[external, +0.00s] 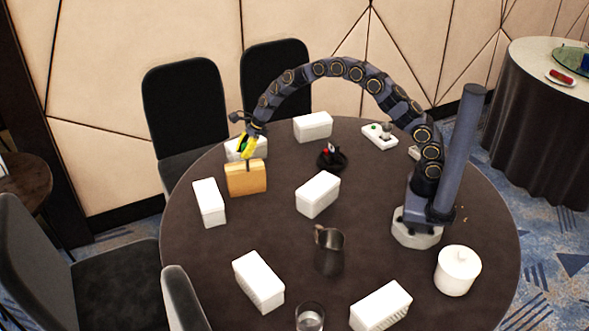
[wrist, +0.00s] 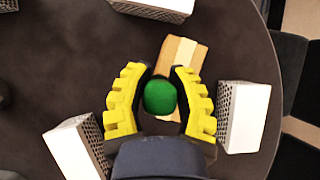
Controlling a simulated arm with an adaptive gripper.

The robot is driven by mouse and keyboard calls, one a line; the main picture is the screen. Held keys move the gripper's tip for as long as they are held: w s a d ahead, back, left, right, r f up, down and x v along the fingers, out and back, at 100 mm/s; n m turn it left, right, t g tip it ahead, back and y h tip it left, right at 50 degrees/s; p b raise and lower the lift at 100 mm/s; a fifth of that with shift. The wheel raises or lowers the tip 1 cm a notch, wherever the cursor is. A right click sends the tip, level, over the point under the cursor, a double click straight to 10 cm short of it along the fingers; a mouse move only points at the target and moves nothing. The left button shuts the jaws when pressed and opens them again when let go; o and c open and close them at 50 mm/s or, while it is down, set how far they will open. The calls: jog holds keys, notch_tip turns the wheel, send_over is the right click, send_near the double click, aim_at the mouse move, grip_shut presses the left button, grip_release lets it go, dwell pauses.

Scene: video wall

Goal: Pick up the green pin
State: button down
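The green pin (wrist: 160,97) shows as a round green head between the two yellow fingers of my gripper (wrist: 161,72) in the wrist view. The dark inner pads sit against its left and right sides, so my gripper looks shut on it. The lower part of the pin is hidden. In the external view my gripper (external: 247,149) points down just above a wooden block (external: 246,181). The block also shows beyond the fingers in the wrist view (wrist: 198,62). I cannot tell whether the pin still touches the block.
White boxes stand around the block, one at its left (external: 209,203), one behind it (external: 234,153) and one to its right (external: 318,196). A dark holder (external: 331,162) with a red piece stands to the right. A dark pitcher (external: 329,255) and a white lidded pot (external: 457,271) are nearer the front.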

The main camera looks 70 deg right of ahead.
jog(key=shift+r, duration=0.1)
dwell(0.3)
jog(key=shift+r, duration=0.65)
jog(key=s+r, duration=1.1)
jog(key=s, duration=0.2)
jog(key=shift+w+d+f, duration=0.3)
jog(key=shift+w+f, duration=1.8)
jog(key=shift+w, duration=0.45)
jog(key=shift+w+d+f, duration=0.35)
jog(key=shift+w+f, duration=1.8)
jog(key=shift+w, duration=0.45)
jog(key=shift+w+d+f, duration=0.3)
jog(key=shift+w+f, duration=1.8)
jog(key=shift+w, duration=0.45)
